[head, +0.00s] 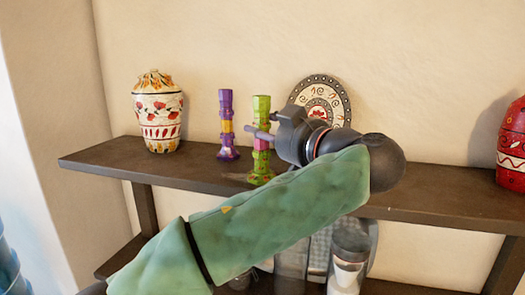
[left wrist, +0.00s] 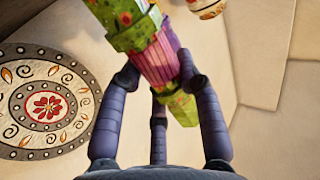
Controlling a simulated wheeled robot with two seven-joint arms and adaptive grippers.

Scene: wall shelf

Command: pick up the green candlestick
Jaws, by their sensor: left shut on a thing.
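The green candlestick (head: 261,104) has a green top and base and a pink-purple middle. In the head view it is upright near the shelf's front edge; I cannot tell whether its base touches the shelf. My left gripper (head: 262,134) reaches it from the right and is shut on its middle, hiding part of it. In the left wrist view the fingers (left wrist: 158,74) close around the pink middle of the candlestick (left wrist: 158,58). My right gripper is not in view.
A purple candlestick (head: 226,127) stands close on the left. A patterned jar (head: 158,112) is farther left on the shelf (head: 110,153). A decorated plate (head: 335,95) leans at the wall behind my gripper. A red vase (head: 512,145) is far right. A glass (head: 348,262) is below.

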